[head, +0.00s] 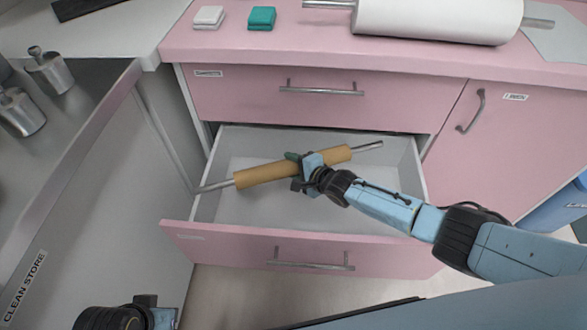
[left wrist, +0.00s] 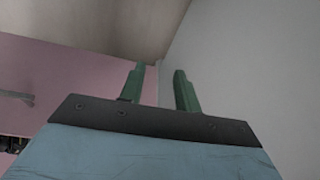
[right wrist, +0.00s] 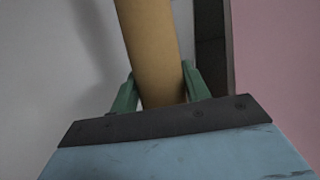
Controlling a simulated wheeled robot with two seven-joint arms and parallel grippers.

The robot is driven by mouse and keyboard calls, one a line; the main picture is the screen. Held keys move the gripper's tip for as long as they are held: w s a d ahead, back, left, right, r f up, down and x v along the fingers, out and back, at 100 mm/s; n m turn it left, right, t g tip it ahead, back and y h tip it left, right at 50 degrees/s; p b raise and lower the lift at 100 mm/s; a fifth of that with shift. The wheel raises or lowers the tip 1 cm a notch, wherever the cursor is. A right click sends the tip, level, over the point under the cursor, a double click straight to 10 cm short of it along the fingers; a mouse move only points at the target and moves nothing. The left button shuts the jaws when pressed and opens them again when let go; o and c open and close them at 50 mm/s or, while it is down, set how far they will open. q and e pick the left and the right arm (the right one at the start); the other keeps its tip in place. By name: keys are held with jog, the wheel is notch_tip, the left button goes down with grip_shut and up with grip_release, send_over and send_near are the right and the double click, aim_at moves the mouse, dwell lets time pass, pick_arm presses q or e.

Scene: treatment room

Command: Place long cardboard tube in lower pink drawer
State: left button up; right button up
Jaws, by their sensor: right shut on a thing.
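The long cardboard tube (head: 263,174) is brown, with a thin metal rod sticking out of both ends. My right gripper (head: 299,171) is shut around its middle and holds it over the open lower pink drawer (head: 300,252). The tube lies slantwise across the drawer opening, its right end farther back; I cannot tell its exact height. It also shows between the fingers in the right wrist view (right wrist: 152,50). The drawer's pale inside looks otherwise empty. My left gripper (left wrist: 158,85) is open and empty in the left wrist view; its fingers are out of the head view.
The upper pink drawer (head: 235,96) is closed above. A white paper roll (head: 437,18), a white folded cloth (head: 208,16) and a teal one (head: 262,17) lie on the pink counter. A grey bench with metal canisters (head: 48,72) stands at the left.

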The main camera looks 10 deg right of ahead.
jog(key=shift+w+a, duration=0.1)
dwell(0.3)
jog(key=shift+f, duration=0.1)
jog(key=o, duration=1.2)
